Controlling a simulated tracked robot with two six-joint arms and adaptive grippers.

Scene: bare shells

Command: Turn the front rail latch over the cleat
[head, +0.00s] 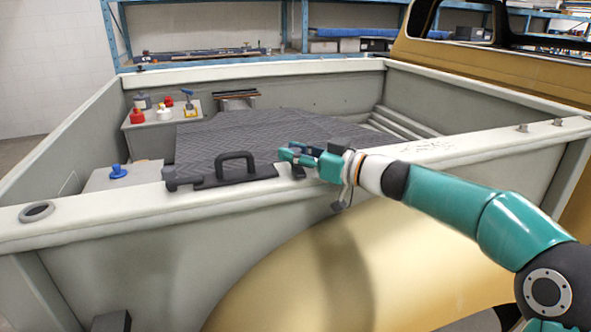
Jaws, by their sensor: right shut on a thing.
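The near, front rail (105,204) of the grey truck bed runs across the view. My right gripper (287,156) is at this rail, right of the black handle, with its fingers pointing left. It is shut on a small dark part at the rail top, which looks like the front rail latch (298,172). The fingers hide most of this part, so its angle is unclear. I cannot tell the cleat apart from the dark fittings here. My left gripper is not in view.
A black handle on a dark bar (236,166) sits on the rail just left of my gripper. A dark ribbed mat (220,140) lies in the bed. Yellow bodywork (290,270) bulges below the rail.

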